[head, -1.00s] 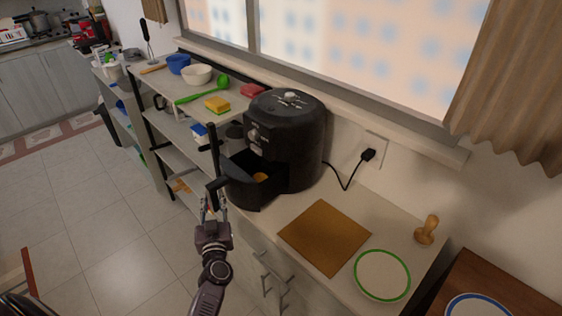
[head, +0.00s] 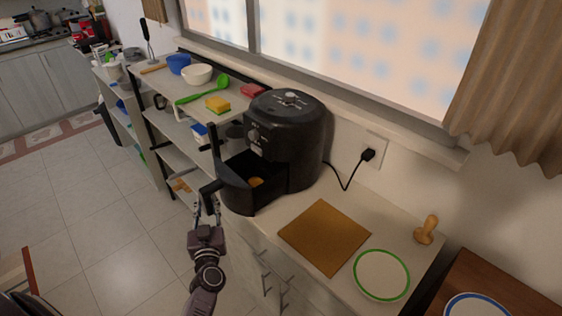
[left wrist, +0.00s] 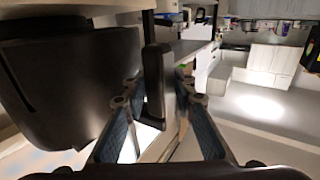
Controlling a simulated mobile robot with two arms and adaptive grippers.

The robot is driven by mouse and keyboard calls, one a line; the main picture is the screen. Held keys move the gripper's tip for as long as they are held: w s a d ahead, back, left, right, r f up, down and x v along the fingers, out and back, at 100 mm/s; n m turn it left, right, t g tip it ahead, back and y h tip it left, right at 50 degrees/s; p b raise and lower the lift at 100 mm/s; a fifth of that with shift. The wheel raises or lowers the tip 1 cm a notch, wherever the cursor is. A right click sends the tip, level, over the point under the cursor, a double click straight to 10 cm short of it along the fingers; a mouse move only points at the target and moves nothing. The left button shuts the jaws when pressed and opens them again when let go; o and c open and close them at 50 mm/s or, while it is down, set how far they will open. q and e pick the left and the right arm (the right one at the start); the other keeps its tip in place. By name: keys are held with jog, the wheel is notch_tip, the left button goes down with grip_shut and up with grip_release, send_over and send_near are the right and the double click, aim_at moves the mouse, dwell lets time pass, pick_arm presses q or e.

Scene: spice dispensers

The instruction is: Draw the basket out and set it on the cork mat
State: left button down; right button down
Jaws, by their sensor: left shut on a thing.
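The black air fryer (head: 290,130) stands on the counter below the window. Its basket (head: 238,200) is pulled partly out toward the front left, with an orange-brown piece of food (head: 256,183) inside. My left gripper (head: 207,207) is shut on the basket's handle (head: 210,188). In the left wrist view the handle (left wrist: 153,85) stands between the two fingers, with the dark basket (left wrist: 75,80) filling the left side. The square brown cork mat (head: 324,237) lies bare on the counter, to the right of the basket. My right gripper is not in view.
A green-rimmed plate (head: 381,275) and a wooden stamp-like tool (head: 427,230) lie right of the mat. A black cord runs to the wall plug (head: 368,155). A shelf with bowls, a green spoon (head: 203,92) and sponges stands at the left.

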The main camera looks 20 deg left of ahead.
pick_arm(q)
jog(key=shift+s+a, duration=0.2)
jog(key=shift+s, duration=0.35)
jog(key=shift+s+a, duration=0.2)
jog(key=shift+s, duration=0.35)
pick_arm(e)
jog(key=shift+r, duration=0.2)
pick_arm(q)
jog(key=shift+s+a+r+p, duration=0.1)
jog(key=shift+s+a+p, duration=0.3)
jog(key=shift+s, duration=0.5)
jog(key=shift+s+a+r+p, duration=0.15)
jog(key=shift+s+a, duration=0.3)
jog(key=shift+s, duration=0.4)
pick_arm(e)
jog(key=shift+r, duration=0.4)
pick_arm(q)
jog(key=shift+d+f, duration=0.1)
jog(key=shift+d, duration=0.05)
